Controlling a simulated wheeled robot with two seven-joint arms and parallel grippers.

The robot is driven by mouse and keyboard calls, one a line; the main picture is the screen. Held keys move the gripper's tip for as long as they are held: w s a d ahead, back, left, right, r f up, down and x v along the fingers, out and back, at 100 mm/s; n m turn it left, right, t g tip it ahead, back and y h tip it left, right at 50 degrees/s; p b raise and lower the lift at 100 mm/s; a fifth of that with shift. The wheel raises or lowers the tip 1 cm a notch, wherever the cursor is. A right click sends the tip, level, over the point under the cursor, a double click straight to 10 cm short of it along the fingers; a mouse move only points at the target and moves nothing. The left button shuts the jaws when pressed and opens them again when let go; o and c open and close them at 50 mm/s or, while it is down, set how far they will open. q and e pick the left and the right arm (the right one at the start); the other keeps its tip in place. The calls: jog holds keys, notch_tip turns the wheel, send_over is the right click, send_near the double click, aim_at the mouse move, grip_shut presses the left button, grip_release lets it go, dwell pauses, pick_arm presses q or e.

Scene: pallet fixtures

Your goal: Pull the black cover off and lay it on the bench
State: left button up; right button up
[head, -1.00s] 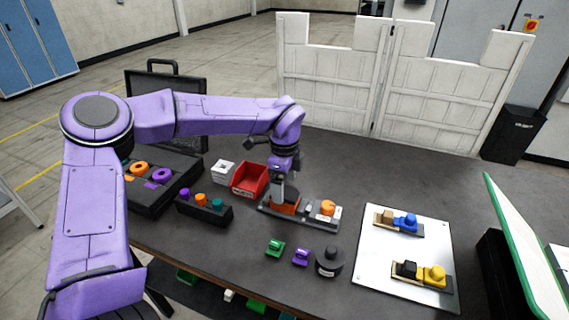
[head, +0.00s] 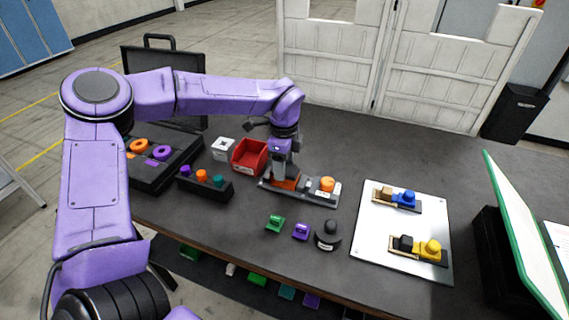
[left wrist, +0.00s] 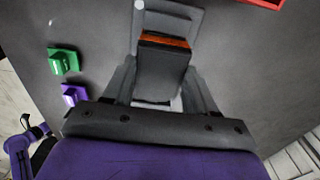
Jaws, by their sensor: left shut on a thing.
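My left gripper (head: 284,177) is at the left end of a grey fixture (head: 313,197) on the bench (head: 200,232). In the left wrist view, my left gripper (left wrist: 160,88) is shut on the black cover (left wrist: 162,70), a dark block between its two grey fingers. A strip of orange shows along the cover's far edge. In the head view the gripper mostly hides the cover, and an orange block (head: 287,184) shows at the fingertips. I cannot tell whether the cover still touches the orange block. My right gripper is not in view.
An orange knob (head: 327,184) is on the fixture's right end. A red bin (head: 249,157) stands behind left. A green piece (head: 275,224), a purple piece (head: 301,231) and a black domed piece (head: 328,236) lie in front. A white board (head: 375,240) is at right. Bare bench lies between.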

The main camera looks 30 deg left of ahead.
pick_arm(q)
jog(key=shift+w+r, duration=0.25)
jog(key=shift+r, duration=0.25)
jog(key=shift+c, duration=0.6)
jog(key=shift+s+r+p, duration=0.25)
jog(key=shift+r+p, duration=0.1)
jog(key=shift+p, duration=0.05)
jog(key=shift+w+r+p, duration=0.1)
jog(key=shift+r+p, duration=0.45)
jog(key=shift+r, duration=0.2)
jog(key=shift+r+p, duration=0.75)
jog(key=shift+r, duration=0.55)
